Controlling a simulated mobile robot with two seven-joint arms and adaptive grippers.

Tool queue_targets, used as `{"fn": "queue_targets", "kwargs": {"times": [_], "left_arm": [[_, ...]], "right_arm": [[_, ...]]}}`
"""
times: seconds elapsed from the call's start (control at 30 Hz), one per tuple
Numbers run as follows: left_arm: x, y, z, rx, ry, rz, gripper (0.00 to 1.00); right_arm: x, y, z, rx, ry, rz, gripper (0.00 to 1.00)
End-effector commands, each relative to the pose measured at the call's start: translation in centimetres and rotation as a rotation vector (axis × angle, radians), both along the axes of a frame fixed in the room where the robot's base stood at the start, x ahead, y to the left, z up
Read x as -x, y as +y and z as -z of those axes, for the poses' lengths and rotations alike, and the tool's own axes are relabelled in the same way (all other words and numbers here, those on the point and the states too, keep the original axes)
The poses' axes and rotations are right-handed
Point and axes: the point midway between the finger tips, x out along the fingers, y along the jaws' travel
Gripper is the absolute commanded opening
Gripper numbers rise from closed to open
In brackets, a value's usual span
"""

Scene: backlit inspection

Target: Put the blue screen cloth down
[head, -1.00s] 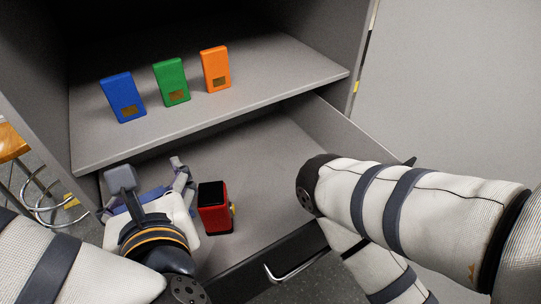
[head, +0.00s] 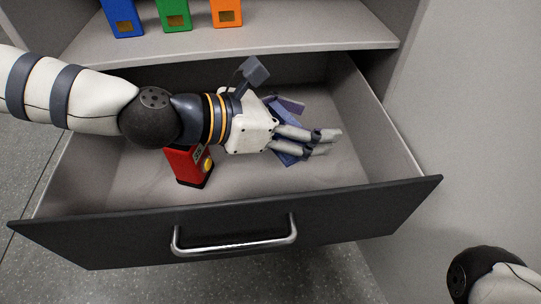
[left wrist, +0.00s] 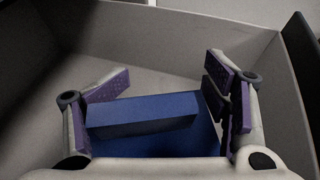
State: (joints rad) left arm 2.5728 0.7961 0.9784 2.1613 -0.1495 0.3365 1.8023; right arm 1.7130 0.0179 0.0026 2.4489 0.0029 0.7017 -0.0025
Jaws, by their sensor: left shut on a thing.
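The blue screen cloth (left wrist: 145,115) is a folded blue block with a flap, between the purple-padded fingers of my left gripper (left wrist: 165,95) in the left wrist view. In the head view the left gripper (head: 318,142) reaches from the left into the open drawer, and bits of blue cloth (head: 287,158) show around its fingers. The gripper is shut on the cloth, over the drawer's right half. I cannot tell whether the cloth touches the drawer floor. My right gripper is out of view; only part of that arm shows at the bottom right.
The open drawer (head: 385,195) has a dark front with a silver handle (head: 235,243). A red device (head: 183,167) stands inside, left of the gripper and close below the wrist. Blue (head: 122,15), green (head: 173,14) and orange (head: 226,12) cases stand on the shelf above. The drawer's right side is clear.

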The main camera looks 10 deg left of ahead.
Motion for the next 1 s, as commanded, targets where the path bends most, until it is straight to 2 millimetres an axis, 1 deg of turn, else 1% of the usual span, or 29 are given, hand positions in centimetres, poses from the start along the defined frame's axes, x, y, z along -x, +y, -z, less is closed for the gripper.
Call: {"fn": "queue_targets", "kwargs": {"times": [0.03,0.13,0.23,0.3,0.37,0.5,0.6,0.67,0.87,0.97,1.0], "left_arm": [[-0.1,0.0,1.9,0.0,0.004,0.001,0.5],[-0.1,0.0,2.9,0.001,0.002,-0.001,0.5],[-0.1,0.0,5.4,0.0,0.006,-0.001,0.5],[-0.1,0.0,6.7,0.001,0.005,-0.002,0.5],[-0.1,0.0,7.4,0.001,0.001,-0.002,0.5],[-0.1,0.0,10.4,0.001,0.004,-0.002,0.5],[-0.1,-0.1,12.0,0.001,0.002,-0.001,0.5],[-0.1,-0.1,12.4,0.001,0.0,-0.001,0.5],[0.0,-0.1,12.1,0.002,-0.002,-0.002,0.5],[0.0,-0.1,12.3,0.002,-0.001,-0.002,0.5],[-0.1,-0.1,12.4,0.001,-0.002,-0.002,0.73]], "right_arm": [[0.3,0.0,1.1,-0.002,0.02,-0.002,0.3],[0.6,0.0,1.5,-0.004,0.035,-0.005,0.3],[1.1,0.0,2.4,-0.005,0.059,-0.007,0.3],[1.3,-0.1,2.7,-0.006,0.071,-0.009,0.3],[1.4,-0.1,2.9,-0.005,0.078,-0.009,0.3],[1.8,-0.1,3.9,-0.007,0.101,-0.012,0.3],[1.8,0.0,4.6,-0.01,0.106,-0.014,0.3],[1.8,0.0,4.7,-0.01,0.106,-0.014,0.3],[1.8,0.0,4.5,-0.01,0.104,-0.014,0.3],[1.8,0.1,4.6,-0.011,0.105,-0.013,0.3],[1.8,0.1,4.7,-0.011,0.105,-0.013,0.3]]}}
